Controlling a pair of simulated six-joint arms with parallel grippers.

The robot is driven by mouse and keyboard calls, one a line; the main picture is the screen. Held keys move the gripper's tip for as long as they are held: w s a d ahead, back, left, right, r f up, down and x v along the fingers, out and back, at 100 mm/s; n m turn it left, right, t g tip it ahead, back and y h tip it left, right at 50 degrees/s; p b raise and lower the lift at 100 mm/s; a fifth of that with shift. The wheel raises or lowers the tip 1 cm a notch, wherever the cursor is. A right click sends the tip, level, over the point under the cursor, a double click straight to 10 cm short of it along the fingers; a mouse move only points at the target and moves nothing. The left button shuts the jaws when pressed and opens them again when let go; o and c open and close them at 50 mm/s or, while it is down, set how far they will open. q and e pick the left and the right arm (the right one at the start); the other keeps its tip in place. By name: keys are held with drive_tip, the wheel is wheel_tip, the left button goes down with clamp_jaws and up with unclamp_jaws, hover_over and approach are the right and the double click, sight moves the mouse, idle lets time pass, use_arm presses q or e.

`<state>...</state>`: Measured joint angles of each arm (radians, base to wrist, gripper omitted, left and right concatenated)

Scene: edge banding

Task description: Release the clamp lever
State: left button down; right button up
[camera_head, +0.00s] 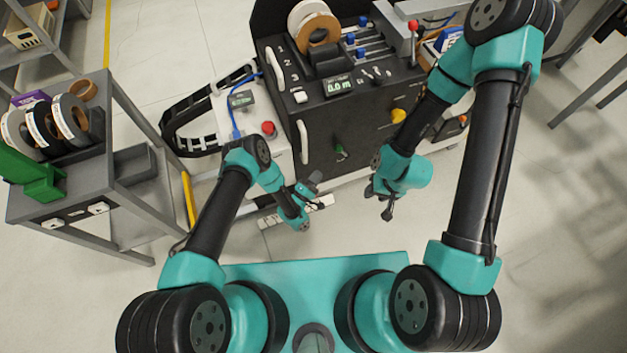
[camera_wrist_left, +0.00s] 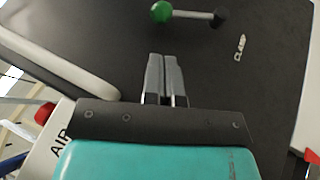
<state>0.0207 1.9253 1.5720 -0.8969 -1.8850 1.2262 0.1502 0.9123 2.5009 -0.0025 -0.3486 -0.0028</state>
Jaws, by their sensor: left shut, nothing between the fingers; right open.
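A lever with a green ball knob (camera_head: 340,151) is on the dark front panel of the machine. In the left wrist view its green knob (camera_wrist_left: 161,12), grey rod and black pivot lie near the top edge, with the rod roughly level. My left gripper (camera_head: 316,178) is in front of the panel, below the lever in the head view. Its fingers (camera_wrist_left: 164,80) are shut and empty, pointing at the panel, apart from the lever. My right gripper (camera_head: 378,202) is open and empty, hanging to the right over the floor. I cannot tell which lever is the clamp lever.
A red-knobbed lever (camera_head: 413,25) stands on top of the machine. A white handle (camera_head: 303,142) and a yellow knob (camera_head: 398,115) protrude from its front. A small key-like piece (camera_wrist_left: 240,47) shows on the panel. A red button (camera_head: 268,128) is at left. A shelf cart (camera_head: 110,185) stands far left.

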sight(343, 152)
use_arm(q)
drive_tip(key=x, duration=1)
drive_tip(key=shift+r, duration=0.1)
